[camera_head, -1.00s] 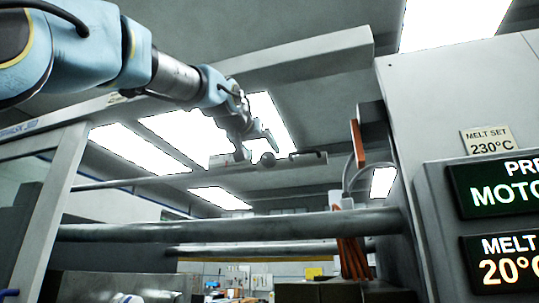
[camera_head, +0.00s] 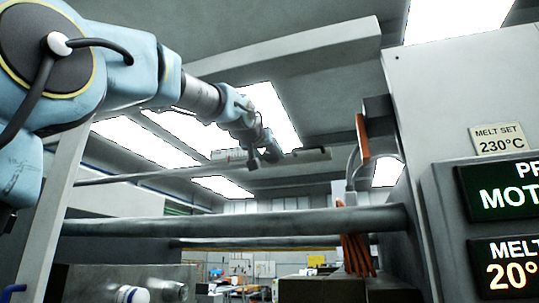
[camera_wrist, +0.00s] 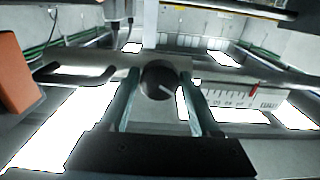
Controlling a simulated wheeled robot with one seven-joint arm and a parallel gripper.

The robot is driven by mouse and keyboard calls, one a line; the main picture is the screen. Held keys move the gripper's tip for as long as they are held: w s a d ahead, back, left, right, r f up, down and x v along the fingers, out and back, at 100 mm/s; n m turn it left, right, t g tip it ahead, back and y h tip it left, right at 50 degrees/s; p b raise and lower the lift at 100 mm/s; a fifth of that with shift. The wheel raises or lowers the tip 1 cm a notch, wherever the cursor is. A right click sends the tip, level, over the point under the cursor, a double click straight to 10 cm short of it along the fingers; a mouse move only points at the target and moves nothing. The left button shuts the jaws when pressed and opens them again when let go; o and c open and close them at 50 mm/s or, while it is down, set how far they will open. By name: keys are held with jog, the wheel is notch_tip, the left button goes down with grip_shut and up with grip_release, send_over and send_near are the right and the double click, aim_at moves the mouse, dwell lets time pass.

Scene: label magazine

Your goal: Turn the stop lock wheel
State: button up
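The stop lock wheel is a dark round knob (camera_wrist: 158,80) with a white line on its face, on a grey bar in the wrist view. My gripper (camera_wrist: 160,82) is open, with one greenish finger on each side of the knob and the knob between the fingertips in the picture. Narrow gaps seem to show at both sides; I cannot tell whether a finger touches. In the head view my gripper (camera_head: 268,154) is at the bar (camera_head: 310,156) and hides the knob.
A white numbered scale (camera_wrist: 235,98) with a red pointer (camera_wrist: 254,90) lies right of the knob. An orange block (camera_wrist: 14,75) is at the left. In the head view, thick grey rods (camera_head: 230,222) cross below my arm and a display panel (camera_head: 500,190) stands at the right.

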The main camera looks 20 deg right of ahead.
jog(key=c, duration=0.9)
jog(key=shift+n, duration=0.3)
